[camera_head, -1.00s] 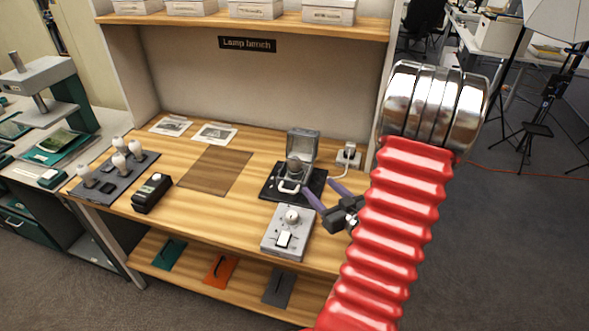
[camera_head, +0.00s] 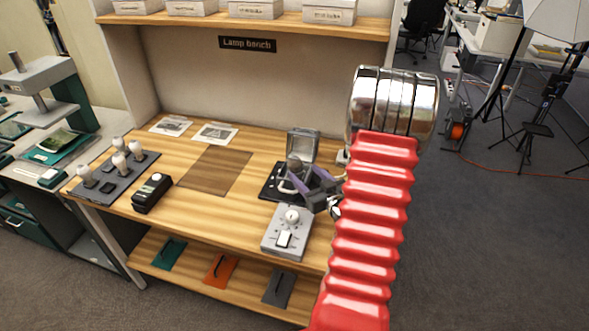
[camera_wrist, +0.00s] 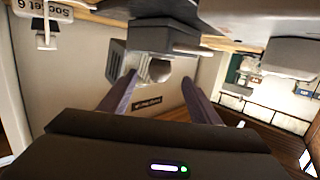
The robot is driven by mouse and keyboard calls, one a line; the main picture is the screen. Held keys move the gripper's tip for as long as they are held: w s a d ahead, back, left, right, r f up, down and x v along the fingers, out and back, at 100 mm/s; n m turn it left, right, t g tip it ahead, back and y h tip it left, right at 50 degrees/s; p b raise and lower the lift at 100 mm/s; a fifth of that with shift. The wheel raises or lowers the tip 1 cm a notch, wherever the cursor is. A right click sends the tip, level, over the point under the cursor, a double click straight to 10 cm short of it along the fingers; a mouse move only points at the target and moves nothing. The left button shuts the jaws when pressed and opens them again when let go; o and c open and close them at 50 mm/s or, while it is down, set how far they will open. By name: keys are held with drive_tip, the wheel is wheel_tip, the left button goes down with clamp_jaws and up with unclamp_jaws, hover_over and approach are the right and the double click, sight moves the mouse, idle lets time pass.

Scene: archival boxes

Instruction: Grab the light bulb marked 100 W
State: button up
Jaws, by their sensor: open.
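Several white bulbs with grey bases stand upright on a dark tray (camera_head: 122,184) at the bench's left end; one is the front-left bulb (camera_head: 87,173). I cannot read any wattage, so I cannot tell which bulb is marked 100 W. My gripper (camera_head: 303,178), with purple fingers, is open at the right of the bench, in front of a grey lamp housing (camera_head: 303,145) with its lid up. In the wrist view, my open gripper (camera_wrist: 160,88) has the housing (camera_wrist: 116,62) and a rounded grey piece (camera_wrist: 160,70) beyond its fingers. No bulb shows between them.
A grey control box (camera_head: 287,233) with a knob stands in front of the housing. A black device (camera_head: 152,193) sits right of the bulb tray. A brown mat (camera_head: 215,172) lies clear mid-bench. White boxes (camera_head: 255,9) stand on the upper shelf (camera_head: 180,22).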

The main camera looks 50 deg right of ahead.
sight(299, 167)
drive_tip(key=shift+x, duration=2.6)
drive_tip(key=c, duration=1.1)
drive_tip(key=shift+r, duration=0.1)
drive_tip(key=shift+r, duration=4.95)
